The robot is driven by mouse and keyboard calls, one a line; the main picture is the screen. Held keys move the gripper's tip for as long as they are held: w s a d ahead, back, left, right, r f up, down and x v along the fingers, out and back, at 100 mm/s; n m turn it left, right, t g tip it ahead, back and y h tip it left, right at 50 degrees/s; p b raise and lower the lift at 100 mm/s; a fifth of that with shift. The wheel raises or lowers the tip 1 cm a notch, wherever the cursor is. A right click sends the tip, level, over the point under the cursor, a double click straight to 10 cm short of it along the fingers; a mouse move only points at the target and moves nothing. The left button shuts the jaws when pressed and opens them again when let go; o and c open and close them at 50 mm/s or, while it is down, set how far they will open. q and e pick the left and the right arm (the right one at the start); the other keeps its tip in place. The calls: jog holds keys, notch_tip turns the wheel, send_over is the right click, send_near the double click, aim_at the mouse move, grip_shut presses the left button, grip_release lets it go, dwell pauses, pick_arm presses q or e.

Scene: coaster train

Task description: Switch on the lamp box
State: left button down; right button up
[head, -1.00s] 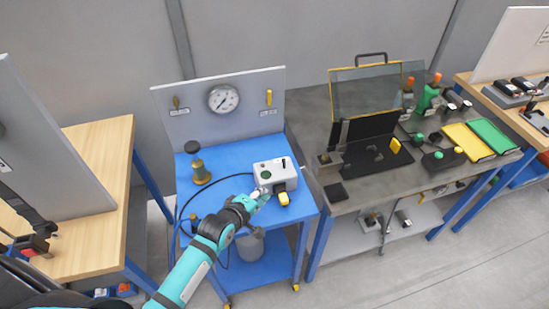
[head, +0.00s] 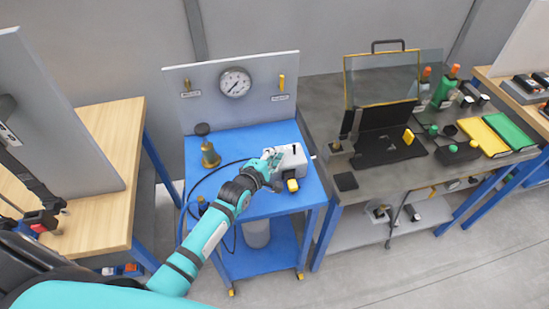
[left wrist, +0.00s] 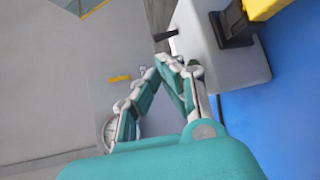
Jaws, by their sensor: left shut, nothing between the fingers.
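The lamp box is a pale grey box (head: 293,162) on the blue cart. My arm and hand cover part of its top in the head view. A yellow-and-black part (head: 292,185) is on its front. In the left wrist view, the box (left wrist: 235,65) is at upper right, and a small black lever (left wrist: 165,35) sticks out from its face. My left gripper (head: 271,156) is shut and empty at the left side of the box top. In the left wrist view its fingertips (left wrist: 170,60) are close to the lever; I cannot tell if they touch. My right gripper is out of view.
The blue cart (head: 235,139) has a back panel with a gauge (head: 235,82). A brass-coloured part (head: 210,154) and black cable lie left of the box. A grey bench (head: 325,112) with a clear-lidded fixture stands right, a wooden bench (head: 112,130) left.

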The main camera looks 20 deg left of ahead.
aim_at(285, 150)
pick_arm(q)
jog(key=b+x, duration=0.1)
jog(key=x, duration=0.1)
jog(key=b+x, duration=0.3)
jog(key=x, duration=0.1)
jog(key=shift+f, duration=0.3)
jog(key=shift+w+b, duration=0.65)
jog(key=shift+b, duration=0.1)
jog(key=shift+r, duration=0.1)
